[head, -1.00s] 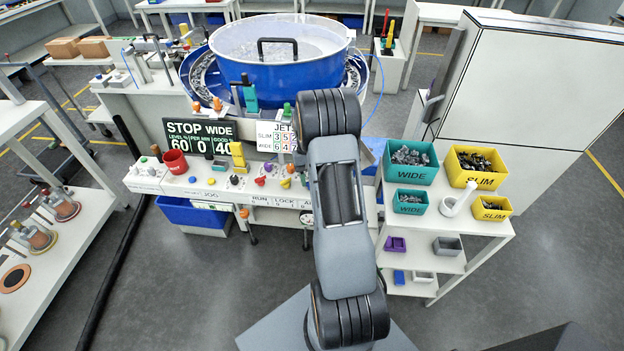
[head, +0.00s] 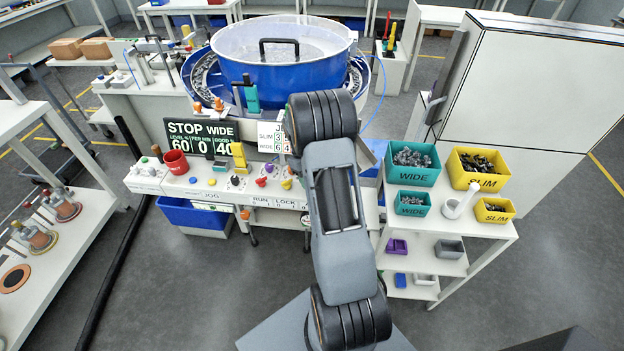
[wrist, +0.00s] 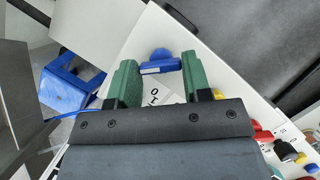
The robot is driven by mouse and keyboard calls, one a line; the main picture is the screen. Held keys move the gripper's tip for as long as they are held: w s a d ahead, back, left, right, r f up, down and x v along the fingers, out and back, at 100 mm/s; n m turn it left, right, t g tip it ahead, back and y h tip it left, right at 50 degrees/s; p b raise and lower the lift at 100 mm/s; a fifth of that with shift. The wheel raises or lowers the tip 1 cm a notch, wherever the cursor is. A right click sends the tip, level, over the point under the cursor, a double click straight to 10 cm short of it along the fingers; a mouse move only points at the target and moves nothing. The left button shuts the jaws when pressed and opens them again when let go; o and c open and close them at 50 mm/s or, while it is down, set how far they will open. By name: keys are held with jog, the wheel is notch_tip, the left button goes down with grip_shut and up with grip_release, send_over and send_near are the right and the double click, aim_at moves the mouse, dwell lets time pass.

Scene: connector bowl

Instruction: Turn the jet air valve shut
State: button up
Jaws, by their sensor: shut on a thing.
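The jet air valve's handle appears to be the blue knob (wrist: 160,66) on the white panel in the wrist view. My gripper (wrist: 159,74) has two green fingers, one on each side of this blue handle, and is shut on it. A white label with dark marks sits just below the handle, partly hidden by my gripper. In the head view my arm covers the gripper and the valve.
The blue bowl (head: 283,72) stands behind. Teal and yellow bins (head: 478,183) sit on a shelf to the right.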

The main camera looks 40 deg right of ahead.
jog(key=o, duration=0.9)
jog(key=b+v, duration=0.1)
jog(key=v, duration=1.3)
jog(key=shift+s, duration=0.1)
jog(key=shift+f, duration=0.1)
jog(key=s+a+r+t, duration=0.1)
jog(key=s+a+t, duration=0.2)
jog(key=s+a, duration=0.3)
jog(key=s+a+r+t, duration=0.2)
jog(key=s+a, duration=0.4)
jog(key=a, duration=0.1)
jog(key=s+a+r+t, duration=0.1)
jog(key=s+a+t, duration=0.2)
jog(key=s+a, duration=0.3)
jog(key=shift+s+a+r+t, duration=0.3)
jog(key=shift+s+a+r, duration=0.1)
jog(key=shift+a, duration=0.2)
